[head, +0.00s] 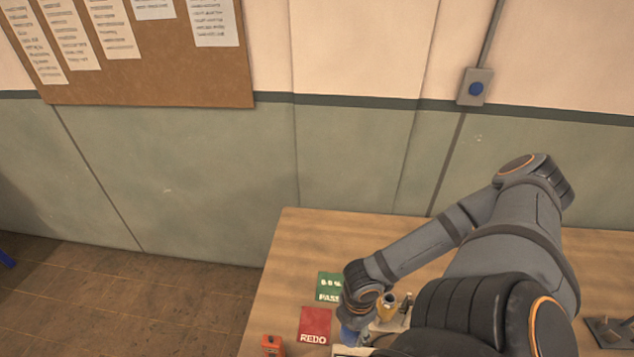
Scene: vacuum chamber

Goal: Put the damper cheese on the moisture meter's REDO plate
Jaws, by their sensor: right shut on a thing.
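The red REDO plate (314,325) lies flat on the table near its left edge, with nothing on it. The green PASS plate (328,287) lies behind it, partly covered by my right wrist. My right gripper (351,328) points down just right of the REDO plate. A small yellow-brown piece (387,306) stands right of the gripper by a pale object, perhaps part of the meter. My left gripper is out of view.
A small orange device (272,345) sits at the table's front left. The wooden table (320,235) is clear at the back left. A dark metal item (610,332) lies at the far right. My right arm hides much of the table's middle.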

